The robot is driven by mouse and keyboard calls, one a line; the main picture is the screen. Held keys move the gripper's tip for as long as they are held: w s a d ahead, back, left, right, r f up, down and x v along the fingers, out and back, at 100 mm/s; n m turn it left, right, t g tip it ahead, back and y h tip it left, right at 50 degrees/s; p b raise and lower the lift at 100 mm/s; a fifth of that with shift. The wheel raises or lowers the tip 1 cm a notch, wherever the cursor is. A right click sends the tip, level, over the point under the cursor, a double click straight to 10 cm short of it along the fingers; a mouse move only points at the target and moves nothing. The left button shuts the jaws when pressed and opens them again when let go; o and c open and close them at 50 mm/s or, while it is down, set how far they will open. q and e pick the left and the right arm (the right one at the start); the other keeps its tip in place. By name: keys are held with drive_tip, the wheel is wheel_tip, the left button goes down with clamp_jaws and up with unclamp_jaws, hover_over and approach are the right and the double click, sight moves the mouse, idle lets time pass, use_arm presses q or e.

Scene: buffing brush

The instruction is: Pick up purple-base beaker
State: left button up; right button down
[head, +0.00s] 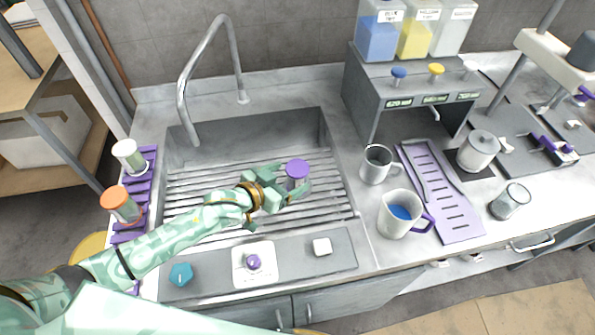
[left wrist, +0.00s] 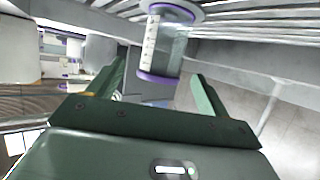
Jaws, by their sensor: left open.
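The purple-base beaker (head: 297,169) stands over the slatted sink rack, with its purple disc facing up in the head view. In the left wrist view the clear beaker (left wrist: 172,48) has a purple band at each visible end and a white scale strip. My left gripper (head: 290,184) is at the beaker, its fingers spread. In the left wrist view the open fingers of my left gripper (left wrist: 160,72) lie on either side of the beaker's near end, with gaps visible. The lower part of the beaker is partly hidden by the gripper in the head view. My right gripper is not in view.
A curved faucet (head: 212,65) rises behind the sink (head: 260,130). To the right stand a grey mug (head: 376,165), a pitcher with blue liquid (head: 393,225) and a lilac tray (head: 450,205). A purple rack (head: 137,200) with two capped containers is at left.

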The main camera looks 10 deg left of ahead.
use_arm(q)
drive_tip(key=b+x, duration=0.1)
drive_tip(key=x, duration=0.3)
drive_tip(key=shift+w+d, duration=0.1)
drive_tip(key=shift+w, duration=0.3)
drive_tip(key=shift+s+r, duration=0.1)
drive_tip(key=c, duration=1.2)
drive_tip(key=shift+o, duration=0.2)
